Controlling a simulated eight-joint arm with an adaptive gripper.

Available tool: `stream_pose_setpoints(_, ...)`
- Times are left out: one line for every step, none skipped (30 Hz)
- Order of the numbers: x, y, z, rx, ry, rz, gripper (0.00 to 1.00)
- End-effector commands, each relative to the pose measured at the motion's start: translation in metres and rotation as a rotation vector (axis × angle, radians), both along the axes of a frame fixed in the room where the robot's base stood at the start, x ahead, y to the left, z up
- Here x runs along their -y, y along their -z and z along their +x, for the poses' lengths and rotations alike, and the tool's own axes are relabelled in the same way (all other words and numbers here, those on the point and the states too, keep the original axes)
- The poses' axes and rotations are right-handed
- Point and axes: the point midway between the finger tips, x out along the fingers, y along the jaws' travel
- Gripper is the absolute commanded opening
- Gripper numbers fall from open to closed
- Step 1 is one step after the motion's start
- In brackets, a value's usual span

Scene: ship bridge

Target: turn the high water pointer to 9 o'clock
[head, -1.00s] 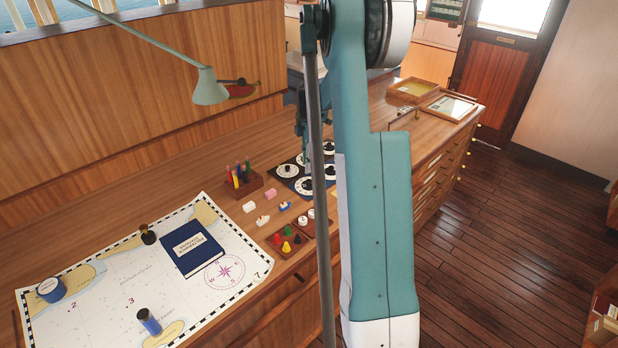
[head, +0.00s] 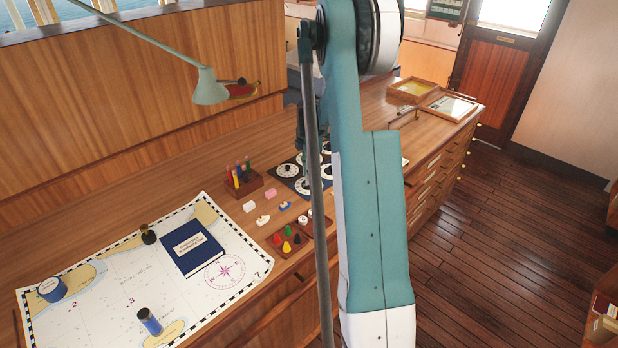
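A dark board (head: 287,168) with several white round dials lies on the wooden counter, partly behind my arm. One dial with a dark knob (head: 287,170) shows at its left, and another dial (head: 305,186) shows at its near side. The labels and pointer directions are too small to read, so I cannot tell which is the high water pointer. My gripper (head: 304,150) is over the board, mostly hidden behind my arm. Its fingertips and any contact with a knob cannot be made out.
A chart (head: 110,290) with a blue book (head: 192,246) lies at the left. A block with coloured pens (head: 250,184), small model boats (head: 263,220) and a tray of coloured pegs (head: 288,243) stand near the board. Framed trays (head: 412,90) lie at the far end.

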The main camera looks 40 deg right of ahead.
Motion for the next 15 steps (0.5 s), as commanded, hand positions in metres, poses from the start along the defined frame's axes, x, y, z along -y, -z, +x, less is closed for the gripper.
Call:
stream_pose_setpoints(0.000,0.005,0.000,0.000,0.000,0.000,0.29)
stream_pose_setpoints(0.000,0.007,0.000,0.000,0.000,0.000,0.29)
stream_pose_setpoints(0.000,0.010,0.000,0.000,0.000,0.000,0.29)
stream_pose_setpoints(0.000,0.011,0.000,0.000,0.000,0.000,0.29)
stream_pose_setpoints(0.000,0.013,0.000,0.000,0.000,0.000,0.29)
stream_pose_setpoints(0.000,0.014,0.000,0.000,0.000,0.000,0.29)
stream_pose_setpoints(0.000,0.015,0.000,0.000,0.000,0.000,0.29)
stream_pose_setpoints(0.000,0.015,0.000,0.000,0.000,0.000,0.29)
stream_pose_setpoints(0.000,0.016,0.000,0.000,0.000,0.000,0.29)
stream_pose_setpoints(0.000,0.016,0.000,0.000,0.000,0.000,0.29)
stream_pose_setpoints(0.000,0.016,0.000,0.000,0.000,0.000,0.29)
stream_pose_setpoints(0.000,0.016,0.000,0.000,0.000,0.000,0.29)
stream_pose_setpoints(0.000,0.016,0.000,0.000,0.000,0.000,0.29)
stream_pose_setpoints(0.000,0.016,0.000,0.000,0.000,0.000,0.29)
stream_pose_setpoints(0.000,0.016,0.000,0.000,0.000,0.000,0.29)
